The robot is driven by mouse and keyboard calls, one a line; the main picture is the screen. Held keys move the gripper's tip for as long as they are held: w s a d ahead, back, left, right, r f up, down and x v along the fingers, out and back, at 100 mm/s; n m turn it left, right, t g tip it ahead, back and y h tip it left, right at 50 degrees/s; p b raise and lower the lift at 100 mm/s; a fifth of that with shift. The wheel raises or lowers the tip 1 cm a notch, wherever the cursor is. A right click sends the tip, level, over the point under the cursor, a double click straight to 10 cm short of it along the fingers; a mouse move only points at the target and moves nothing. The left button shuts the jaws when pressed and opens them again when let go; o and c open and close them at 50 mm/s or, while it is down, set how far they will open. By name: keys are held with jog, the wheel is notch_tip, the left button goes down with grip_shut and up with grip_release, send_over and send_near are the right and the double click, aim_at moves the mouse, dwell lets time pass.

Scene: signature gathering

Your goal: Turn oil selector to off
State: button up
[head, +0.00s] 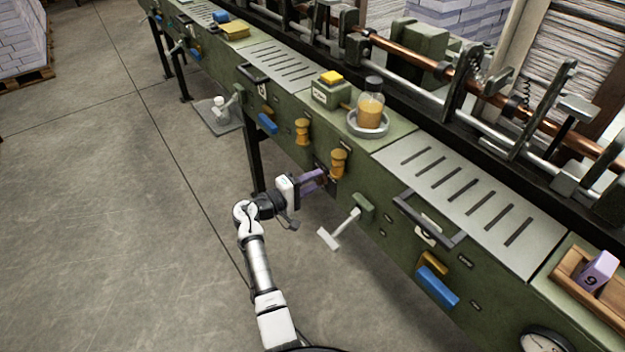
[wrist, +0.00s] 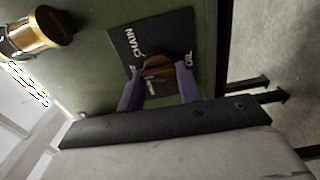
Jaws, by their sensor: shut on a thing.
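The oil selector is a round brown knob (wrist: 158,67) on a dark square plate (wrist: 122,42) on the green machine front. In the wrist view the plate reads "CHAIN" at upper left and "OIL" at the right. A third, small marking below the knob is too unclear to read. My gripper (wrist: 159,82) has its purple fingers on either side of the knob and is shut on it. In the head view my gripper (head: 313,181) reaches the machine front from the left. The fingers hide most of the knob there, and its pointing direction cannot be told.
Amber handles (head: 338,164) stick out just above my gripper; one (wrist: 38,32) shows in the wrist view. A white T-shaped lever (head: 340,231) juts out to the right. A bottle (head: 370,108) stands in a dish on the machine top. Open floor (head: 120,220) lies left.

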dwell(0.5)
jog(key=o, duration=1)
jog(key=b+v, duration=0.3)
jog(key=v, duration=1.1)
